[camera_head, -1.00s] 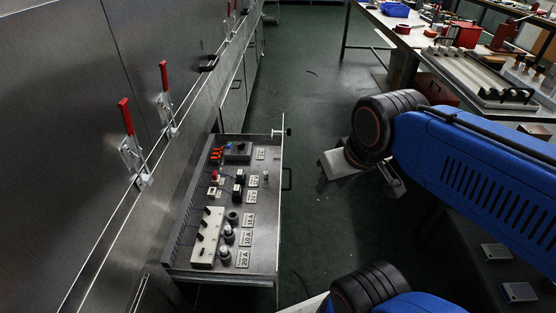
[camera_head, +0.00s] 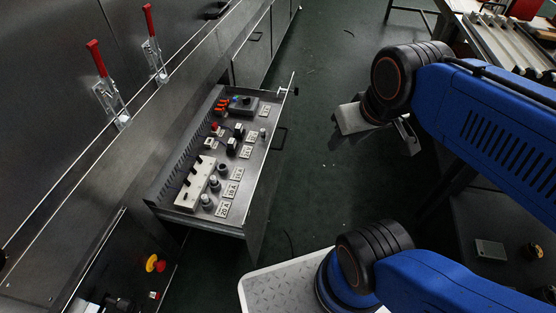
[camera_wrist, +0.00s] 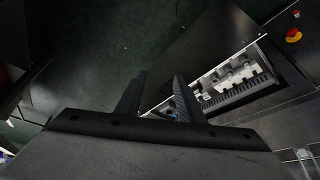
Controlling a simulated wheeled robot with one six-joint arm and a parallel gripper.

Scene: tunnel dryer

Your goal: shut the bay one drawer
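The open drawer (camera_head: 256,200) sticks out of the metal cabinet on the left in the head view. It holds fuses, switches and a white block with black levers. A dark bar handle (camera_head: 279,138) is on its front face. In the wrist view the drawer (camera_wrist: 250,98) shows right of centre, beyond the fingers. My gripper (camera_wrist: 158,98) is open with nothing between its two dark fingers, and I see no contact with the drawer. In the head view my arm's end is right of the drawer, apart from it; its fingertips are not clear there.
Red-handled toggle clamps (camera_head: 106,85) stand on the cabinet front. A red and yellow knob (camera_head: 154,263) is at lower left and also in the wrist view (camera_wrist: 293,35). A workbench (camera_head: 500,45) stands at upper right. Dark green floor (camera_head: 315,100) lies clear right of the drawer.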

